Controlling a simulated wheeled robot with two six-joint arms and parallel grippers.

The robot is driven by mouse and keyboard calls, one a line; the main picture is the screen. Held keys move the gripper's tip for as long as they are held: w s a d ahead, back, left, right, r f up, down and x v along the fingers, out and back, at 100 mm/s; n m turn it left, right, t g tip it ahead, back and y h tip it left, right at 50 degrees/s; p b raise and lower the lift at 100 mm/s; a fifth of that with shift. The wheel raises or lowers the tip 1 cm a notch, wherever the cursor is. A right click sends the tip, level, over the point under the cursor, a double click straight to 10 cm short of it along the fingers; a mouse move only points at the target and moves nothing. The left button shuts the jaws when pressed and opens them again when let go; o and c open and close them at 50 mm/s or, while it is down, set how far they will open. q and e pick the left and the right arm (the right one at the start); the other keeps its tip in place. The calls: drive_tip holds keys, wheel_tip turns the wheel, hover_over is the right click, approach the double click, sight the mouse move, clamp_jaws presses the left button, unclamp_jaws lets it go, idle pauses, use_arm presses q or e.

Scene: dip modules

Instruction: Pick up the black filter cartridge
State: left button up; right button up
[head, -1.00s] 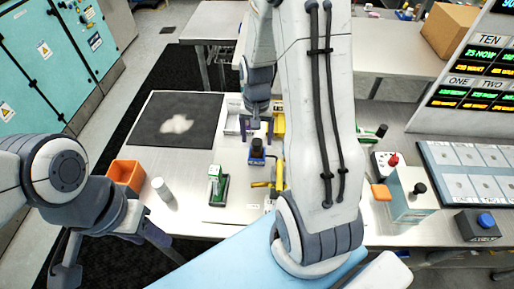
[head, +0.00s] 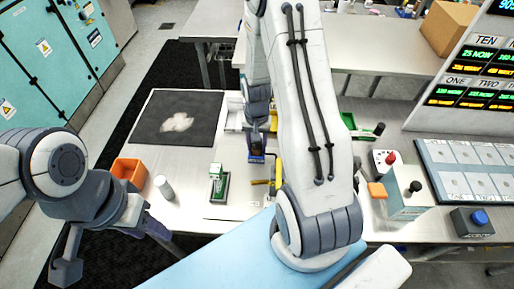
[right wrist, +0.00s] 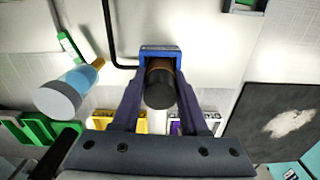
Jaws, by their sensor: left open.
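The black filter cartridge (right wrist: 160,86) stands in a blue holder (right wrist: 160,51) in the right wrist view. My right gripper (right wrist: 160,88) has one finger on each side of the cartridge, open, with a narrow gap seeming to show. In the head view the gripper (head: 257,136) is over the blue holder (head: 256,158), and the cartridge is mostly hidden there. My left gripper (head: 113,250) is open and empty at the lower left, off the table's front edge.
A white cylinder (head: 164,187), an orange bin (head: 129,171) and a green-and-white module (head: 218,184) stand left of the holder. A yellow part (head: 277,178) is close on its right. A dark mat (head: 150,118) lies at the back left. A control box (head: 402,190) stands right.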

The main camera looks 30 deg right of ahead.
clamp_jaws()
drive_tip(key=shift+r, duration=0.2)
